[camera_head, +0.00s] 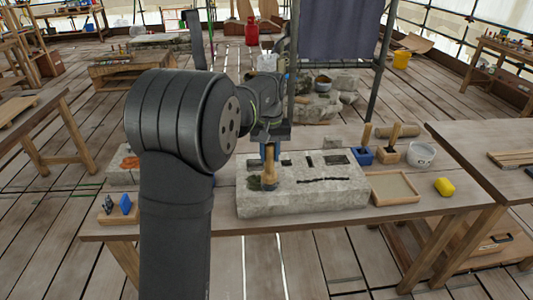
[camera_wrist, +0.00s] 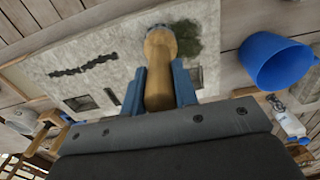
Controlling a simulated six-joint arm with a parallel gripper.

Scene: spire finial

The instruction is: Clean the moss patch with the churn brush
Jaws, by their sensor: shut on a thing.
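My gripper (camera_head: 269,149) is shut on the churn brush (camera_head: 269,172), a brush with a pale wooden handle. Its blue fingers sit on both sides of the handle, and my gripper also shows in the wrist view (camera_wrist: 159,70). The brush (camera_wrist: 158,85) points down at the stone block (camera_head: 303,200), its head at the edge of the moss patch (camera_wrist: 187,39). The moss is a dark green blotch on the block's top, partly behind the brush in the head view (camera_head: 254,183). I cannot tell whether the bristles touch it.
The block has square recesses and a dark crack (camera_head: 322,180). To its right are a shallow wooden tray (camera_head: 395,201), a yellow sponge (camera_head: 444,186), a blue holder (camera_head: 361,156) and a white bowl (camera_head: 421,154). A blue cup (camera_wrist: 272,62) stands beside the block in the wrist view.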

